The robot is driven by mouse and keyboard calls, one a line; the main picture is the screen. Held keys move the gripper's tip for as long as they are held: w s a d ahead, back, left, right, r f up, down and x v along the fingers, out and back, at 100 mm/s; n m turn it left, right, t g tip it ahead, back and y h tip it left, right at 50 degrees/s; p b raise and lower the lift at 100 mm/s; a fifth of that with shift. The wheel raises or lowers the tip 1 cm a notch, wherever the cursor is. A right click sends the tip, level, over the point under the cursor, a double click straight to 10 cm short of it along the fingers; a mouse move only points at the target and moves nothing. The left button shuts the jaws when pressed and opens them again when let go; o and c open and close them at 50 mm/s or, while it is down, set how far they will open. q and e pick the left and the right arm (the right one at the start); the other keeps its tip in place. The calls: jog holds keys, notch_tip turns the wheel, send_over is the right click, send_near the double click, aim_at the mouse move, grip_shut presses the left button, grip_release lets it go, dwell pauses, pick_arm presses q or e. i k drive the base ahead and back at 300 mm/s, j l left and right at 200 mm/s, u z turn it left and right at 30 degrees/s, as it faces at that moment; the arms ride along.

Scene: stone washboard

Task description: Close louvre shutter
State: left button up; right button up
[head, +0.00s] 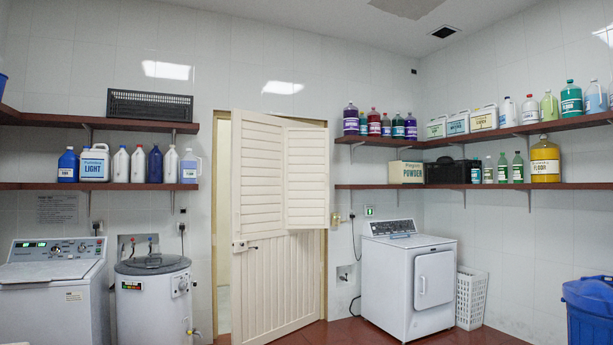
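A cream door (275,285) with vertical planks below stands partly open in the doorway, its left edge swung away from the frame. Its upper part has horizontal louvre slats (262,180). On the right of that upper part, a louvre shutter leaf (307,178) looks like a separate panel standing out from the door; its right edge overlaps the door frame. How far the leaf is swung out is hard to tell. A small latch (244,245) sits on the door's left side, below the slats. Neither of my grippers shows.
A white dryer (408,285) stands right of the door, with a white basket (471,298) beside it. A round white washer (153,300) and a top-load washer (52,300) stand left. Shelves (455,186) with bottles line the walls. A blue bin (588,310) is at far right.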

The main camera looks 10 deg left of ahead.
aim_at(308, 149)
jog(key=i+u, duration=0.15)
jog(key=i, duration=4.55)
jog(key=j, duration=0.1)
